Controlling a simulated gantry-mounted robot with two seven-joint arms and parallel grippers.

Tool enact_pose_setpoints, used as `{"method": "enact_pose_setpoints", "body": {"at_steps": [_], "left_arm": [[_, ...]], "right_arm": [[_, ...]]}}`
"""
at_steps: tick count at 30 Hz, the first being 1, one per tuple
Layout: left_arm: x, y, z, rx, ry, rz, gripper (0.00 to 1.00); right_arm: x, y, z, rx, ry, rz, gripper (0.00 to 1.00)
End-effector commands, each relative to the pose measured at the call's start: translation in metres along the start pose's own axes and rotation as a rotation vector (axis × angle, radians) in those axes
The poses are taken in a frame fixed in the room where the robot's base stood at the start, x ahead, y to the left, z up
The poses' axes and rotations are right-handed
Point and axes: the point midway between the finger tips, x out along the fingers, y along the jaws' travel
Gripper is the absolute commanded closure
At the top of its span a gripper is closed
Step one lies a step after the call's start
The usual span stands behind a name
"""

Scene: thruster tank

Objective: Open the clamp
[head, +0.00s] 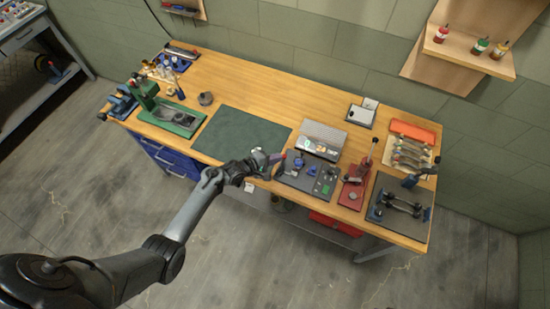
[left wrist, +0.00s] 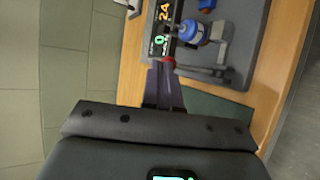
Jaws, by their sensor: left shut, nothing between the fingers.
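A dark grey test fixture (head: 308,176) sits on the bench's front edge, right of the green mat. In the left wrist view it carries a blue cylindrical part (left wrist: 193,31) and a grey bracket with a lever-like bar (left wrist: 203,70), which looks like the clamp. I cannot tell clearly whether the clamp is open or closed. My left gripper (head: 277,158) is shut and empty at the fixture's left edge. In the left wrist view its fingers (left wrist: 165,80) point at the fixture, just beside the bar's end; contact is unclear. My right gripper is not in view.
The green mat (head: 240,138) is clear. A grey box (head: 322,138) stands behind the fixture. A red-based press (head: 355,180) and a dark tray with metal parts (head: 385,222) stand right. A green press (head: 150,95) stands left on the wooden bench (head: 228,75).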

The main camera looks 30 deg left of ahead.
Motion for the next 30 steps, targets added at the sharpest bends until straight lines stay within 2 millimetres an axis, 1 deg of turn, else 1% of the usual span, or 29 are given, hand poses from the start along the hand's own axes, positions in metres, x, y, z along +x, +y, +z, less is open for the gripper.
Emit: {"method": "enact_pose_setpoints", "body": {"at_steps": [10, 16, 23, 24, 30], "left_arm": [[-0.001, 0.0, 0.0, 0.0, 0.0, 0.0, 1.0], [-0.011, 0.006, 0.001, 0.001, -0.002, -0.002, 1.0], [-0.034, 0.018, 0.003, 0.005, -0.009, -0.005, 1.0], [-0.039, 0.012, 0.002, 0.006, -0.009, -0.003, 1.0], [-0.075, 0.017, 0.001, 0.007, -0.008, -0.002, 1.0]], "right_arm": [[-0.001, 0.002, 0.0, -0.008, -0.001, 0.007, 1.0], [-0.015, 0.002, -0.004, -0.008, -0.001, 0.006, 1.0], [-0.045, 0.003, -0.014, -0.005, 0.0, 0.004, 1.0], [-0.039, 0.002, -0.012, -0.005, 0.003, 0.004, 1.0], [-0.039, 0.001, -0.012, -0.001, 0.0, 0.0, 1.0]]}}
